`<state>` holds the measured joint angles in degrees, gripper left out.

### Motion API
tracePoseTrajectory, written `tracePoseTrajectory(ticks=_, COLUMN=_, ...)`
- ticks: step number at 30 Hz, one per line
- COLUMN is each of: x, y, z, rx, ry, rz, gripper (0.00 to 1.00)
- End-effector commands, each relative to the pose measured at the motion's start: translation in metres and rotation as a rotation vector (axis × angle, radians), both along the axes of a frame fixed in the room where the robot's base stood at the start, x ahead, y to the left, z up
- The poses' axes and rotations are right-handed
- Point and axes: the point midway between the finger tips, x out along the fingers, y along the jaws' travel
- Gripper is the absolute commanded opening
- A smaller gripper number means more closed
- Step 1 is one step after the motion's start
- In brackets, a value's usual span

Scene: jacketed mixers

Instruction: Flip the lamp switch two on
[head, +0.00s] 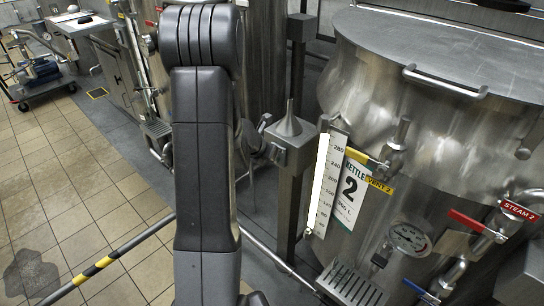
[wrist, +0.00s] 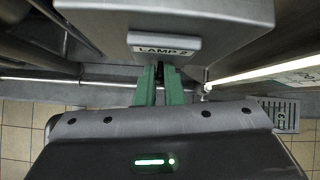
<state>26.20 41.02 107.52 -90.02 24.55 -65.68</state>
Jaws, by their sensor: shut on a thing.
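The lamp switch two housing (wrist: 165,18) is a grey box at the top of the wrist view. Its plate reads "LAMP 2" (wrist: 163,50). In the head view, a grey box with a sloped top (head: 290,135) stands on a post just right of my arm. My gripper (wrist: 160,72) has green fingers reaching up to just below the plate. They are shut on a small dark part, the switch lever (wrist: 160,71), mostly hidden between them. The lever's exact position cannot be made out. In the head view my arm hides most of the gripper.
A yellow-black striped rail (head: 105,262) crosses at lower left. Tiled floor (head: 60,180) is open on the left.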

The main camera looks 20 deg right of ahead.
Motion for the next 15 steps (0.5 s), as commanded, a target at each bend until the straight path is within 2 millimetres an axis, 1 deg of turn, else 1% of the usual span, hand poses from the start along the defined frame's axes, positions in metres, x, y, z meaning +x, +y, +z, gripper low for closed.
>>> tracePoseTrajectory(ticks=4, x=-0.0007, y=0.0002, z=-0.0009, rx=0.001, ry=0.002, rz=-0.001, gripper=0.00)
tracePoseTrajectory(ticks=5, x=-0.0007, y=0.0001, z=-0.0008, rx=0.001, ry=0.002, rz=-0.001, gripper=0.12)
tracePoseTrajectory(ticks=6, x=-0.0007, y=0.0001, z=-0.0008, rx=0.001, ry=0.002, rz=-0.001, gripper=0.20)
tracePoseTrajectory(ticks=7, x=-0.0005, y=0.0001, z=-0.0008, rx=0.000, ry=0.001, rz=-0.001, gripper=0.26)
tracePoseTrajectory(ticks=8, x=-0.0005, y=0.0002, z=-0.0007, rx=0.000, ry=0.001, rz=-0.001, gripper=0.29)
tracePoseTrajectory(ticks=15, x=-0.0003, y=0.0001, z=-0.0002, rx=0.000, ry=0.000, rz=0.000, gripper=0.29)
